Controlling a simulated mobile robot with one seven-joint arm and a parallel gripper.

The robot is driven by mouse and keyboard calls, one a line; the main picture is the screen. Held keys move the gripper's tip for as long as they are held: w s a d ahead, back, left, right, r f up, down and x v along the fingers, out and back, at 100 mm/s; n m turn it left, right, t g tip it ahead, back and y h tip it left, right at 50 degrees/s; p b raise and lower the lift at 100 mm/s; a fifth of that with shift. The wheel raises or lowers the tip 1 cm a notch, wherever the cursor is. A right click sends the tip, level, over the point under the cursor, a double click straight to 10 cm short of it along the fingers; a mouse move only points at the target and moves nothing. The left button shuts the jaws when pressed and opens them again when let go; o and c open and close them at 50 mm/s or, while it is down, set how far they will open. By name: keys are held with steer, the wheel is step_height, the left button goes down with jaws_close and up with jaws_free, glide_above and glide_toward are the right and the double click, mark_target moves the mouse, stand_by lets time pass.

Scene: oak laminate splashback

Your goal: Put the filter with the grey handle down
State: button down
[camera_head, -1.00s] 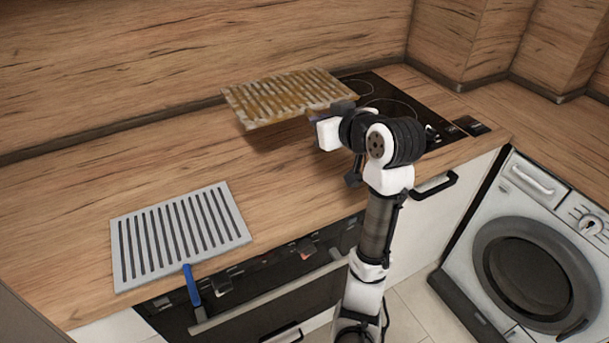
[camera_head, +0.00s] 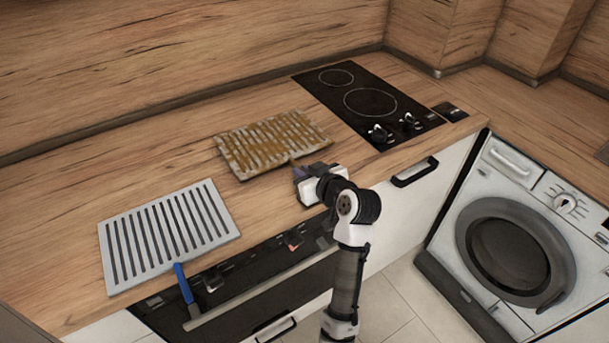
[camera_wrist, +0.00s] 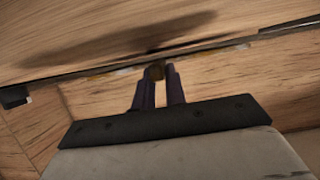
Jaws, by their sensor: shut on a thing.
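A stained, yellow-brown slatted filter (camera_head: 270,143) lies roughly level over the wooden counter, left of the hob in the head view. My gripper (camera_head: 299,172) is at its front edge and is shut on its handle, which the fingers mostly hide, so its grey colour is not clear. In the wrist view the two dark fingers (camera_wrist: 157,88) close around a small dark handle end, with the filter seen nearly edge-on. A dark shadow shows on the wood there. I cannot tell whether the filter touches the counter.
A clean grey slatted filter (camera_head: 168,235) with a blue handle (camera_head: 184,283) lies at the counter's front left, its handle over the edge. The black hob (camera_head: 365,105) is to the right. An oven (camera_head: 250,270) and washing machine (camera_head: 510,240) stand below. Counter (camera_head: 160,165) behind the clean filter is bare.

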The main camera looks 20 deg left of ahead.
steer(key=shift+f, duration=0.9)
steer(key=c, duration=1.5)
jaws_free()
steer(key=shift+o, duration=0.2)
steer(key=shift+d+r, duration=0.1)
steer(key=shift+r, duration=0.1)
steer(key=b+v, duration=0.2)
steer(key=v, duration=1)
steer(key=shift+b, duration=0.3)
